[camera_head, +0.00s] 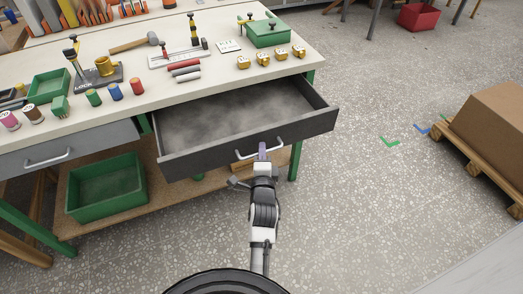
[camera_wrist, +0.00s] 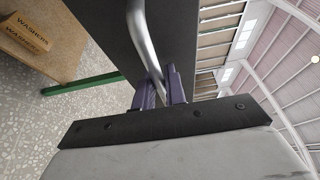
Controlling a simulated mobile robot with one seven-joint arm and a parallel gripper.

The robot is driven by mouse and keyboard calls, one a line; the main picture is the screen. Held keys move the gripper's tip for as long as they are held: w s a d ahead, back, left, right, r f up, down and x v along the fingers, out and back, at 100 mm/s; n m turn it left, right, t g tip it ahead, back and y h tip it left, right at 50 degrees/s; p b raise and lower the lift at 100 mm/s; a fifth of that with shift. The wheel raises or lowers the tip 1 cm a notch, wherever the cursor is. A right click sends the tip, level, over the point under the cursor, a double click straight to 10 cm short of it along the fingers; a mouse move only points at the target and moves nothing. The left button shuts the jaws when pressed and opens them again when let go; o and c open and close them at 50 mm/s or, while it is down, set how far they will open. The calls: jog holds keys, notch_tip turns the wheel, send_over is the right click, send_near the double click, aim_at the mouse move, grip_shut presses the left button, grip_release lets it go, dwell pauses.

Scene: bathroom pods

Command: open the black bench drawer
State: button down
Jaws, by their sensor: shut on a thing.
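The black bench drawer (camera_head: 310,124) is pulled well out from under the workbench in the head view, and its grey inside looks empty. Its front panel also shows in the wrist view (camera_wrist: 172,30). The drawer's metal bar handle (camera_head: 279,143) runs along the front; in the wrist view the handle (camera_wrist: 143,40) passes between the purple fingers. My gripper (camera_head: 262,149) is at the middle of the handle. In the wrist view my gripper (camera_wrist: 160,88) is shut on the handle bar. The fingertips partly hide the handle's middle.
The workbench top (camera_head: 215,85) carries tools, coloured cylinders and a green box (camera_head: 268,35). A grey drawer (camera_head: 60,150) at left is shut. A green bin (camera_head: 106,186) sits on the lower shelf. A cardboard box on a pallet (camera_head: 470,160) stands at right.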

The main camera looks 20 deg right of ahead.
jog(key=shift+s, duration=0.55)
jog(key=c, duration=1.4)
grip_release()
jog(key=shift+c, duration=0.2)
